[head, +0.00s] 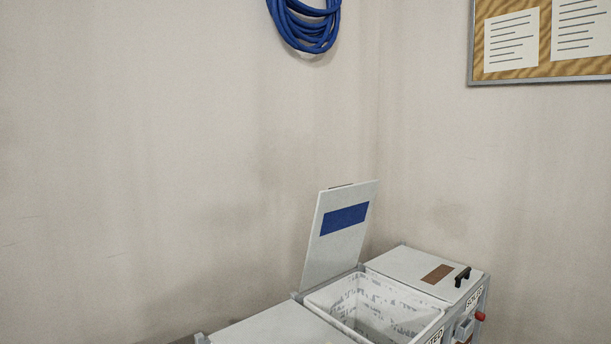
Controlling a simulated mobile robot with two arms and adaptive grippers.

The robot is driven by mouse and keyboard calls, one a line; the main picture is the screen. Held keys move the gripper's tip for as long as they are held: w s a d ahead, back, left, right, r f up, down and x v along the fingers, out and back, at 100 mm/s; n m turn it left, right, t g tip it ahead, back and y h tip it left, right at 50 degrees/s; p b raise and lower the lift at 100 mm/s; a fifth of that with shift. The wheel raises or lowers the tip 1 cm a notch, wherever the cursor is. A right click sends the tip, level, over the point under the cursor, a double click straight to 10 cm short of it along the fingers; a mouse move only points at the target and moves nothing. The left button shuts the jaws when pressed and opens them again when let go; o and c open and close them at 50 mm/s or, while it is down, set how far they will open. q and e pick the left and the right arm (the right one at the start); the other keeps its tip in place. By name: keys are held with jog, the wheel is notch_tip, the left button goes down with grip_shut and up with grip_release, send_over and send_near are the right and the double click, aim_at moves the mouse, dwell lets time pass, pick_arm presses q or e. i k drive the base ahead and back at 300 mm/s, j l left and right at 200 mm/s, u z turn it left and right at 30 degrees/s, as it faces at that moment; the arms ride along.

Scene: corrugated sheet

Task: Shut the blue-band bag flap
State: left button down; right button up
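The blue-band bag flap (327,246) is a pale grey panel with a blue band (344,219) across its upper part. It stands raised, leaning slightly back, at the rear edge of the open middle compartment. Under it the compartment holds a white bag or liner (340,290) with grey marks, open at the top. Neither of my grippers shows in the head view.
To the right, a closed grey lid (405,265) carries a brown band (437,274) and a black handle (462,276). Another grey lid (280,328) lies flat at the left. A red knob (480,316) sticks out at the right side. Walls stand close behind.

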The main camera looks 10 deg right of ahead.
aim_at(342, 213)
jog(key=i+l+u, duration=0.1)
jog(key=l, duration=0.35)
jog(key=i+l, duration=0.2)
jog(key=l, duration=0.25)
jog(key=i+l+u, duration=0.15)
jog(key=l, duration=0.3)
jog(key=i+l+u, duration=0.1)
jog(key=l, duration=0.35)
jog(key=i+l+u, duration=0.1)
jog(key=l, duration=0.35)
jog(key=i+l, duration=0.15)
jog(key=l, duration=0.35)
jog(key=u, duration=0.05)
